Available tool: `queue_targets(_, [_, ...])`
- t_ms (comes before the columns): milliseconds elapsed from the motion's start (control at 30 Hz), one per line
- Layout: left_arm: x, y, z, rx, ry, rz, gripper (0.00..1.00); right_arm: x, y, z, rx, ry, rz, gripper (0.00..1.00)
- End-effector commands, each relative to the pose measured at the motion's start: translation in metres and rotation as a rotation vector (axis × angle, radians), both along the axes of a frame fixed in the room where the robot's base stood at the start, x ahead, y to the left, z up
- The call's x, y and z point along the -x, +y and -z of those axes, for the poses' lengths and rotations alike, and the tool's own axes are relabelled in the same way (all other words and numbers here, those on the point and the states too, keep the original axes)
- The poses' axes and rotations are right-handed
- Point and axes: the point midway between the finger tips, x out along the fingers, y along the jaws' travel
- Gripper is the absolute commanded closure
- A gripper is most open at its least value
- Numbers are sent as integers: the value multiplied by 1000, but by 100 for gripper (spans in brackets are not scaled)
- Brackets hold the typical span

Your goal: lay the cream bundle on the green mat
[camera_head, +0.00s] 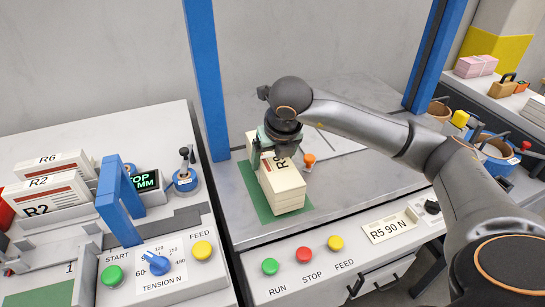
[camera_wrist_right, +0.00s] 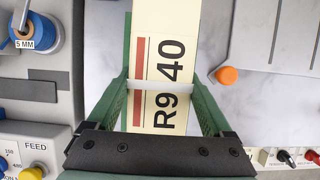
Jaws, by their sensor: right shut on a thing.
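The cream bundle (camera_head: 284,190) is a block of stacked paper with a red stripe and black lettering. In the right wrist view the green fingers (camera_wrist_right: 162,100) stand on both sides of the bundle (camera_wrist_right: 180,20), whose label reads "R9 40". My left gripper is not in view.
A blue post (camera_head: 206,80) stands left of the mat and another (camera_head: 424,60) to the right. An orange knob (camera_head: 309,160) sits just beside the bundle. RUN, STOP and FEED buttons (camera_head: 303,255) line the front. Other bundles (camera_head: 45,190) stand at the left.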

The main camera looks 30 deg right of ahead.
Motion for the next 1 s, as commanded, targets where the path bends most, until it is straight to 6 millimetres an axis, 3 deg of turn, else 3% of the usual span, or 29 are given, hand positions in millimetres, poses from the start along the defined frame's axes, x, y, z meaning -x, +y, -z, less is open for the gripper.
queue_targets(1000, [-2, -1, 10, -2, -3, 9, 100, -1, 0, 11, -2, -9, 1, 100])
